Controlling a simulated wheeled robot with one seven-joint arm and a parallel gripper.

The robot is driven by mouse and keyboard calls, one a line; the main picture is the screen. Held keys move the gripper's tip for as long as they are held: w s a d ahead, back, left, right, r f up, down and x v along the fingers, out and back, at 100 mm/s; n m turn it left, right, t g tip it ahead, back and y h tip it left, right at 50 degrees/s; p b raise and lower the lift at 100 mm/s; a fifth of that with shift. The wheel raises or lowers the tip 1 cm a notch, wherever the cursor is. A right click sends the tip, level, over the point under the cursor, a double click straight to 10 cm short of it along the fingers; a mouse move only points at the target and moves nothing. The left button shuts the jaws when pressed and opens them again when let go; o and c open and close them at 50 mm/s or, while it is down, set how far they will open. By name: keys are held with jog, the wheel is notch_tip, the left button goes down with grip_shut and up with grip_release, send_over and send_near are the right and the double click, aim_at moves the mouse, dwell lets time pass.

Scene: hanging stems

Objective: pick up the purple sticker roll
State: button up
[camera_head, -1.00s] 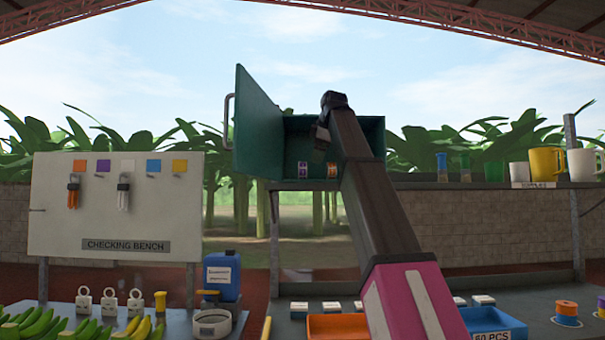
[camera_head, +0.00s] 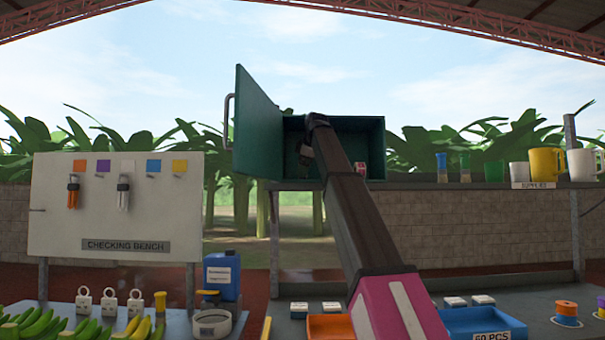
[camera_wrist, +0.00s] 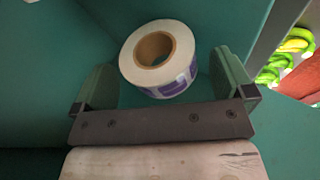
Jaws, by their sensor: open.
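The purple sticker roll (camera_wrist: 177,82), white-sided with purple print and a brown cardboard core, lies on the green floor of the cabinet in the wrist view. My gripper (camera_wrist: 164,62) is open, with one finger on each side of the roll. Gaps show between the fingers and the roll, so it does not look gripped. In the head view my gripper (camera_head: 304,152) is inside the open green cabinet (camera_head: 375,135), and the purple roll is hidden behind my arm.
The cabinet door (camera_head: 257,125) stands open on the left. A red-printed roll (camera_head: 361,169) sits inside, right of my arm. Cups and bottles stand on the shelf (camera_head: 440,186) to the right. In the wrist view, green and yellow bananas (camera_wrist: 290,50) show beyond the cabinet edge.

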jog(key=shift+w+f, duration=0.1)
jog(key=shift+f, duration=0.1)
jog(key=c, duration=0.9)
jog(key=shift+r, duration=0.1)
